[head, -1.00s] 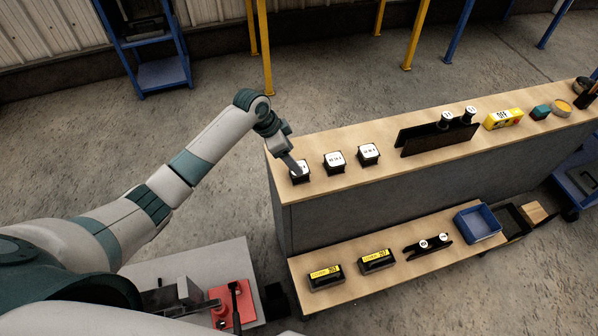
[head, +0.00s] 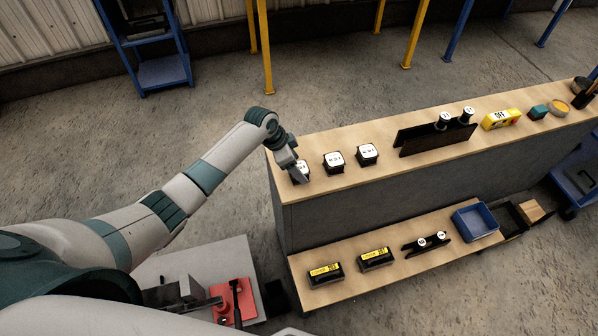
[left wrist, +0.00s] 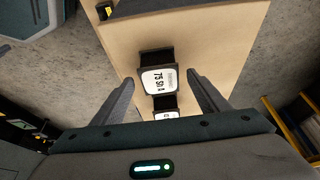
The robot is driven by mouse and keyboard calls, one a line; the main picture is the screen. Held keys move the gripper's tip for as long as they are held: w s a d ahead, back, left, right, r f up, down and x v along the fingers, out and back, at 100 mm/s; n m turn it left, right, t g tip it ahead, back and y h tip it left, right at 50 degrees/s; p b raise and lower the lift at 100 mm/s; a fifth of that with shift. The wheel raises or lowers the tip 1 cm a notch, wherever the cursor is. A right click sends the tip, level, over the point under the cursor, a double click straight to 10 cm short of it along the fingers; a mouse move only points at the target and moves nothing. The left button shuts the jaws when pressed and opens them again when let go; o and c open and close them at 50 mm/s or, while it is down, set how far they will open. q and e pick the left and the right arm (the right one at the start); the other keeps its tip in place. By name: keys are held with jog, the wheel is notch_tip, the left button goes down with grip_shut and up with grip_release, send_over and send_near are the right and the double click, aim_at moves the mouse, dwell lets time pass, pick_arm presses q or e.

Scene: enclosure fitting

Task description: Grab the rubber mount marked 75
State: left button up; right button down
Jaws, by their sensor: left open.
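In the left wrist view, a black rubber mount with a white top marked 75 (left wrist: 158,80) lies between my fingertips. Gaps show between it and both fingers. My left gripper (left wrist: 161,80) is open and empty. In the head view my left gripper (head: 303,178) is at the leftmost mount (head: 298,170) of three on the upper shelf and partly hides it. This appears to be the same mount; its mark is unreadable there. My right gripper is not in view.
Two similar mounts, the middle one (head: 334,161) and the right one (head: 367,154), stand alongside. One mount (left wrist: 165,115) is partly hidden behind my gripper in the wrist view. A dark rack (head: 435,138) stands further right. The lower shelf (head: 400,272) holds black yellow-labelled boxes and a blue bin (head: 476,222).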

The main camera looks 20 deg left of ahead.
pick_arm(q)
jog(key=c, duration=1.4)
jog(key=shift+r, duration=0.2)
jog(key=shift+c, duration=0.2)
jog(key=shift+w+r+b, duration=0.1)
jog(key=shift+r+b, duration=0.2)
jog(key=shift+r, duration=0.2)
notch_tip(320, 180, up, 2)
jog(key=shift+r+b, duration=0.25)
jog(key=shift+b, duration=0.2)
jog(key=s+d+r+b, duration=0.2)
jog(key=s+d+r, duration=0.2)
jog(key=d+r, duration=0.3)
jog(key=d, duration=0.4)
jog(key=shift+b, duration=0.3)
jog(key=shift+r, duration=0.1)
